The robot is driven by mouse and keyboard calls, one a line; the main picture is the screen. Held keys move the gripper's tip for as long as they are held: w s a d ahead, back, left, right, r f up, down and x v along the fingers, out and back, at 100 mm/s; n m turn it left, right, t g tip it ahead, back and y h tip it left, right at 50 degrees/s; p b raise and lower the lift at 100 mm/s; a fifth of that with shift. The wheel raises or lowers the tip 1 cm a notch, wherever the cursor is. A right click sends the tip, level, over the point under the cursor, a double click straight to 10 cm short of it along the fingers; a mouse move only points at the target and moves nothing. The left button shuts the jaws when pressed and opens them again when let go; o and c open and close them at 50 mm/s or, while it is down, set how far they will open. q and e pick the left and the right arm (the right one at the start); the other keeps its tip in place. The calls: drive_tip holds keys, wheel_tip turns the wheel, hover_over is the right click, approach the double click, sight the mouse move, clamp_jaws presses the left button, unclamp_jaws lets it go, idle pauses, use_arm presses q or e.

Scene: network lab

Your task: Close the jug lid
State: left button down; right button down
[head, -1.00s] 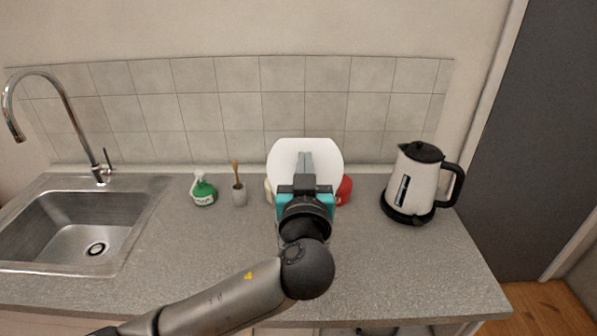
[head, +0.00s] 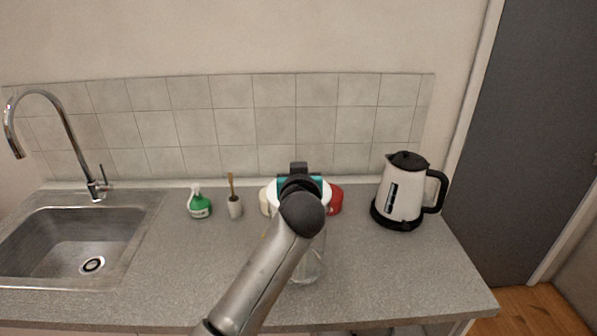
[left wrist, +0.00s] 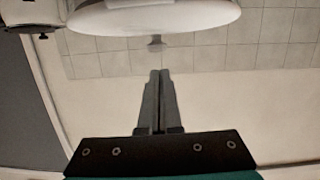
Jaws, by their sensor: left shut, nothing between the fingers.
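A clear glass jug (head: 308,268) stands on the counter in the head view, mostly hidden behind my left arm. Its round white lid (head: 326,189) shows only at the edges beside my left gripper (head: 300,178). In the left wrist view the lid (left wrist: 150,17) is a wide white disc at the top, seen nearly edge-on. The left gripper's fingers (left wrist: 160,73) are shut with nothing between them, and a gap shows between tips and disc in that picture. Whether the lid sits fully down on the jug is hidden. My right gripper is not in view.
A white kettle (head: 403,190) stands at right. A red object (head: 335,200) and a cream one (head: 265,202) are partly hidden behind my gripper. A green bottle (head: 199,205) and a brush cup (head: 235,207) stand left, near the sink (head: 70,245). The front right counter is clear.

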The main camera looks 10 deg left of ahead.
use_arm(q)
drive_tip(key=shift+w+f, duration=0.25)
drive_tip(key=shift+f, duration=0.1)
drive_tip(key=shift+a+r, duration=0.1)
drive_tip(key=shift+r, duration=0.05)
idle(0.4)
